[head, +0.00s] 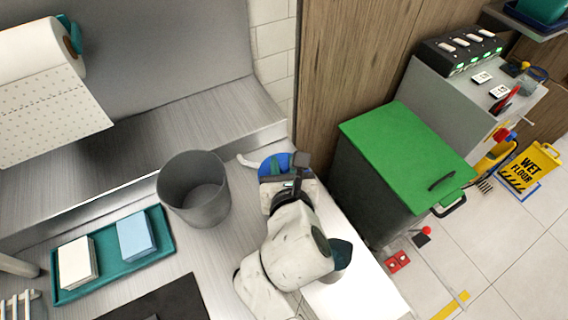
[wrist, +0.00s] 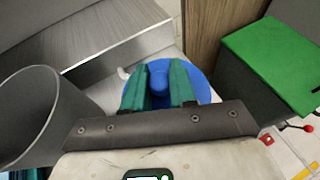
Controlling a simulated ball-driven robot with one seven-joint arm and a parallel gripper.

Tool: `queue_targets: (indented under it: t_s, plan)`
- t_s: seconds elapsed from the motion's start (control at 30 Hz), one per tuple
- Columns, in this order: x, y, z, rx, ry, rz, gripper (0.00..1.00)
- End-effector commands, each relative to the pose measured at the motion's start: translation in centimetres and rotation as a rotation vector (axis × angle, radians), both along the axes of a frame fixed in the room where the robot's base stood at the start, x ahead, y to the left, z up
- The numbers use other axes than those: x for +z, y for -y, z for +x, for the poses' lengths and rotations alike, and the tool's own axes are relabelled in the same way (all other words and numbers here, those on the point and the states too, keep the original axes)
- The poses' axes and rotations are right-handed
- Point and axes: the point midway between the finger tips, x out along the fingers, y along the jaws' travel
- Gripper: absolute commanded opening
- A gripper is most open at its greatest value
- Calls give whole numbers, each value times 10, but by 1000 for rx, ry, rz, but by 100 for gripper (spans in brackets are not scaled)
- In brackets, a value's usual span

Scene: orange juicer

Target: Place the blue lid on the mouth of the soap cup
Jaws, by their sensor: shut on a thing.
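The blue lid (wrist: 203,88) is a round disc with a raised knob, seen from above in the wrist view. My gripper (wrist: 159,84) has its two teal fingers on either side of the knob, shut on it. In the head view the lid (head: 284,159) shows at the counter's back edge, partly covered by my wrist. A small white piece (wrist: 123,73) sticks out beside the lid at its left. It may be part of the soap cup; the cup is otherwise hidden, and I cannot tell whether the lid touches it.
A grey open bin (head: 195,190) stands just left of my gripper. A teal tray (head: 155,262) with a white and a blue block lies further left. A green-topped dark container (head: 405,150) stands on the floor at right. A wooden panel (head: 345,70) rises behind.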

Motion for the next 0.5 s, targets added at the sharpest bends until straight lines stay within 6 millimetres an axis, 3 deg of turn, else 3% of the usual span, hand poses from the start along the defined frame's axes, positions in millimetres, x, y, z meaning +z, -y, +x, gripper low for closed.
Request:
queue_targets:
  t_s: [0.5]
  plan:
    - [-8,0,0,-1,-1,-1,0]
